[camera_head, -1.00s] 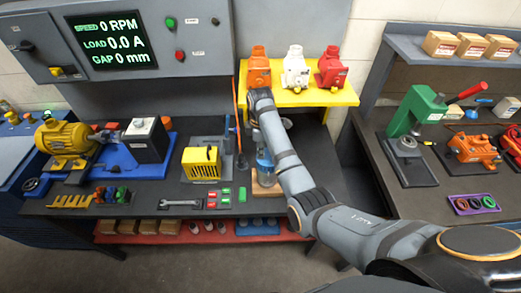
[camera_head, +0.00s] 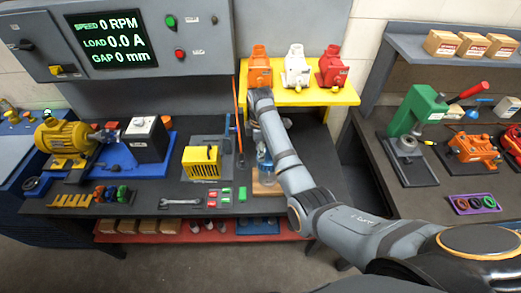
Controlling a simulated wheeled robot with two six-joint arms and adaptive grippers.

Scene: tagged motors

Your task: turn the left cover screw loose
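My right arm (camera_head: 282,145) reaches in from the lower right over the bench. Its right gripper is mostly hidden behind the arm links, close above a blue-grey thing (camera_head: 264,160) on a wooden board (camera_head: 266,188). I cannot tell gripper from work piece there, nor whether the fingers are open or touching anything. The left cover screw cannot be made out. My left gripper is not in view.
A yellow slatted box (camera_head: 201,163), green and red small blocks (camera_head: 226,194) and a wrench (camera_head: 181,202) lie left of the arm. An upright orange rod (camera_head: 237,115) stands close by. A yellow shelf (camera_head: 305,97) with three housings stands behind.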

